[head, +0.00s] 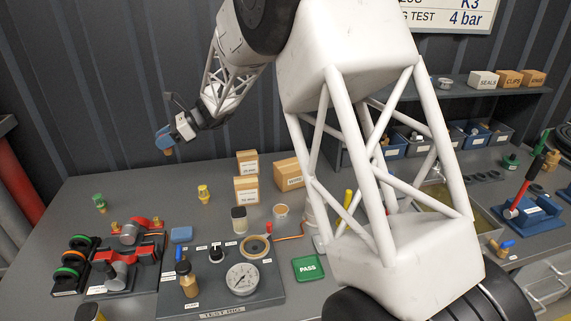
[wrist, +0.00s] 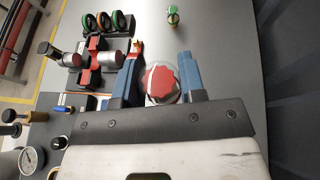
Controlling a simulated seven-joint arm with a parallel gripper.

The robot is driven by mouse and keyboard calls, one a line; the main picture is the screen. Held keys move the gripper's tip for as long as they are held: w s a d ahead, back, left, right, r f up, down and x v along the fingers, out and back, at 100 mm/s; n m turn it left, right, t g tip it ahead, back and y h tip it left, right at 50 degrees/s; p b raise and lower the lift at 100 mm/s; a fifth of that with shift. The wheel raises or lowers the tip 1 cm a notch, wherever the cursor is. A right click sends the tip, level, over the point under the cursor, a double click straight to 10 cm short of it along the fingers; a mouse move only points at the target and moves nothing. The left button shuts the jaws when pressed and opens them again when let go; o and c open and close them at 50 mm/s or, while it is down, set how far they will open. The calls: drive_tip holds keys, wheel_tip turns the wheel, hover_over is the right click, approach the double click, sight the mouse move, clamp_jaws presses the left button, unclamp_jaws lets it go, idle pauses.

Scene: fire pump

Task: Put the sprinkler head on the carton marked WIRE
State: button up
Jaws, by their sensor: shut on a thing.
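My gripper (head: 165,138) is raised above the left back of the table, with its blue fingers pointing down. In the wrist view, my gripper (wrist: 159,76) is shut on a round piece with a red and silver top (wrist: 161,84), apparently the sprinkler head. In the head view only a small brownish end (head: 168,152) of it shows below the fingers. The carton marked WIRE (head: 289,173) is a brown box at the back middle of the table, right of my gripper and apart from it. My arm link stands close to its right side in the picture.
Two stacked-looking small cartons (head: 247,188) stand left of the WIRE carton. A green-topped piece (head: 99,203) and a yellow one (head: 203,193) stand on the table.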

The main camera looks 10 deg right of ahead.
drive_tip(key=s+d+f+m+t, duration=0.1)
drive_tip(key=s+d, duration=0.4)
drive_tip(key=d, duration=0.7)
drive_tip(key=s+d+f+m+t, duration=0.2)
drive_tip(key=s+d, duration=0.3)
drive_tip(key=d, duration=0.8)
drive_tip(key=s+d+f+m+t, duration=0.1)
drive_tip(key=s+d, duration=0.4)
drive_tip(key=d, duration=0.8)
drive_tip(key=shift+s+f+m+t, duration=0.2)
drive_tip(key=shift+s+m+t, duration=0.1)
drive_tip(key=shift+s+t, duration=0.15)
drive_tip(key=shift+w+d, duration=0.1)
drive_tip(key=shift+w, duration=0.1)
hover_over(290, 165)
drive_tip(key=shift+w+f, duration=0.15)
drive_tip(key=shift+f, duration=0.6)
drive_tip(key=shift+f, duration=0.1)
drive_tip(key=shift+f, duration=1.7)
drive_tip(key=shift+f, duration=0.1)
drive_tip(key=o, duration=1)
drive_tip(key=shift+c, duration=0.2)
